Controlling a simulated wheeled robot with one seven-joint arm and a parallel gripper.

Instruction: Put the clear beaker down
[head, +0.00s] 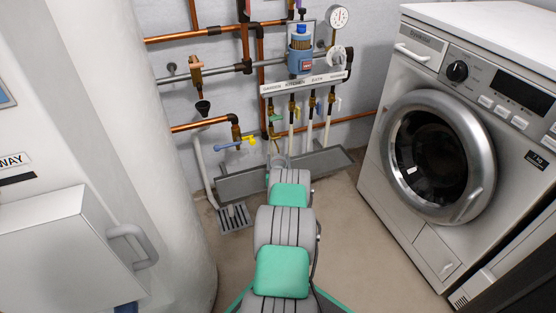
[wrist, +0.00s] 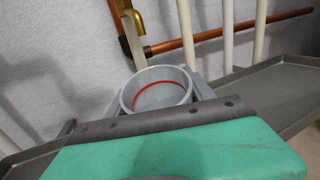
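The clear beaker (wrist: 160,88) shows in the wrist view as a pale, round, open rim with a red line inside. It appears upright, just beyond the dark front plate of my gripper. My gripper (wrist: 160,84) has grey finger parts on both sides of the beaker and looks shut on it. The plate hides the beaker's lower part, so I cannot tell whether its base touches anything. In the head view the beaker (head: 279,160) is small beyond my arm, in front of the long grey trough (head: 240,184) at the wall.
Copper and pale pipes with valves and a labelled strip (head: 305,84) rise behind the trough. A yellow-and-blue tap (head: 235,143) is at left. A floor drain (head: 233,218) lies in front. A washing machine (head: 440,150) stands right; a white cabinet (head: 75,255) is left. Floor between is clear.

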